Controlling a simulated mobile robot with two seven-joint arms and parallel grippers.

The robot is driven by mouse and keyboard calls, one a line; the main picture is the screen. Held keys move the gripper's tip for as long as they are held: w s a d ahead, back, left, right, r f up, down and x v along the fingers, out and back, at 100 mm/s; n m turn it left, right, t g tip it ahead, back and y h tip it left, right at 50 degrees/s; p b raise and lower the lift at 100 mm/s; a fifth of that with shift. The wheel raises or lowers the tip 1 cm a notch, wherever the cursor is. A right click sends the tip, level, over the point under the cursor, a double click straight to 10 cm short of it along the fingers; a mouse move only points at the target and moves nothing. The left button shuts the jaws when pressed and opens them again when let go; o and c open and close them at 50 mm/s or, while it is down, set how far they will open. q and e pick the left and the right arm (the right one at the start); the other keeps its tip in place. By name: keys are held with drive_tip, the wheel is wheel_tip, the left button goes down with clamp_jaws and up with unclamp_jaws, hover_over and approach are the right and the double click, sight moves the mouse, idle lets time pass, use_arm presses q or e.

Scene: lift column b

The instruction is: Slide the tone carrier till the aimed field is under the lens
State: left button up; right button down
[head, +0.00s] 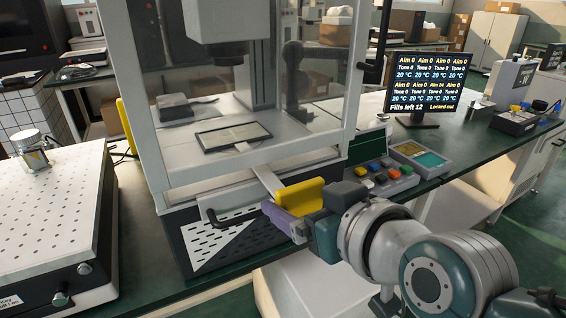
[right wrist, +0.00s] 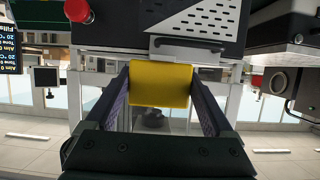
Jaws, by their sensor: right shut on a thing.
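The tone carrier (head: 234,136), a dark-framed flat plate, lies inside the clear-walled cabinet. A pale bar (head: 266,181) runs from it out of the front to a yellow handle (head: 302,193). My right gripper (head: 291,207) is shut on this handle, outside the cabinet. In the right wrist view the handle (right wrist: 160,87) sits between both fingers of the gripper (right wrist: 159,98). A grey housing (head: 226,22) hangs above the carrier; the lens itself is not distinguishable. I cannot tell which field is beneath it. My left gripper is not in view.
A button box (head: 382,176) stands right of the cabinet. A black bar handle (head: 226,217) juts from the cabinet's front. A perforated plate (head: 50,195) is at left.

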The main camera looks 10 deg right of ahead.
drive_tip(key=shift+a, duration=0.1)
idle(0.3)
drive_tip(key=shift+w+a, duration=0.1)
drive_tip(key=shift+a, duration=0.7)
unclamp_jaws()
drive_tip(key=shift+f, duration=0.2)
drive_tip(key=shift+s+d+r+p, duration=0.2)
drive_tip(key=shift+s+r+p, duration=0.1)
drive_tip(key=shift+s, duration=0.15)
drive_tip(key=p+v, duration=0.1)
drive_tip(key=v, duration=0.8)
drive_tip(key=shift+p, duration=0.4)
